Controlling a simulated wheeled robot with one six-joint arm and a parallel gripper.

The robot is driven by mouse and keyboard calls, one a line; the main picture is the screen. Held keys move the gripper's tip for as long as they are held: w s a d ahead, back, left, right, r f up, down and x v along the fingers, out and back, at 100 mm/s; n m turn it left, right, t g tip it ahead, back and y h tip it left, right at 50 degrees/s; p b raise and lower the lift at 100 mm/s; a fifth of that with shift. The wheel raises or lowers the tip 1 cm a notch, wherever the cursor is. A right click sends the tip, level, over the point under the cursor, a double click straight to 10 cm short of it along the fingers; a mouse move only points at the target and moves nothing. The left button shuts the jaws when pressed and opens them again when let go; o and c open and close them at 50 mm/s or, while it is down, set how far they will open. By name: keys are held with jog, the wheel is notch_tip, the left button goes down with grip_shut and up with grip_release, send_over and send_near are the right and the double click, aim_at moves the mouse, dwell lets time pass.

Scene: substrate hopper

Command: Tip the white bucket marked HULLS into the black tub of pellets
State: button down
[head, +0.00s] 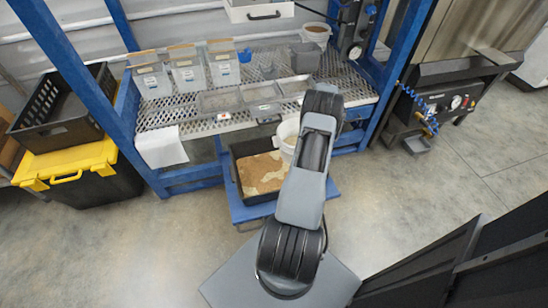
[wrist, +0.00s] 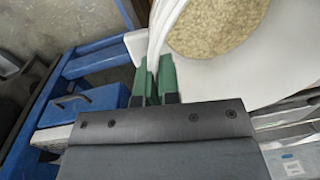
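The white bucket (head: 287,132) is at the back right of the black tub (head: 238,183) in the head view, partly hidden behind my arm. In the wrist view the bucket (wrist: 265,65) shows pale, grainy contents inside; no HULLS mark is visible. My gripper (wrist: 154,82) has its green fingers on either side of the bucket's white rim and appears shut on it. In the head view the gripper is hidden by my arm. The tub holds brown material with paler patches. I cannot tell how far the bucket is tilted.
The tub rests on a low blue stand (head: 240,212) before a mesh bench (head: 215,126) with bins and trays. A yellow-lidded black box (head: 75,170) is at left. The floor in front is clear.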

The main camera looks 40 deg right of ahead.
jog(key=shift+d+r+p, duration=0.1)
jog(key=shift+r+p, duration=0.25)
jog(key=shift+r, duration=0.3)
jog(key=w+a+r+g+h+b, duration=0.5)
jog(key=a+r+g+h+b, duration=0.25)
jog(key=h+b, duration=0.55)
jog(key=w+a+f+g+h+b, duration=0.1)
jog(key=w+a+b, duration=0.1)
jog(key=w+a+f+g+h+b, duration=0.1)
jog(key=a+f+b, duration=0.1)
jog(key=a, duration=0.1)
jog(key=w+a+f+g+h+b, duration=0.1)
jog(key=w+a+b, duration=0.1)
jog(key=a+b, duration=0.1)
jog(key=shift+w+a+f+g+h, duration=0.15)
jog(key=shift+w+f+g+h, duration=0.05)
jog(key=shift+w+g+h, duration=0.15)
jog(key=shift+w+a+f+g+h, duration=0.1)
jog(key=shift+w+a+g+h, duration=0.25)
jog(key=shift+w+a+g, duration=0.25)
jog(key=shift+s+t, duration=0.15)
jog(key=shift+t, duration=0.15)
jog(key=shift+s, duration=0.1)
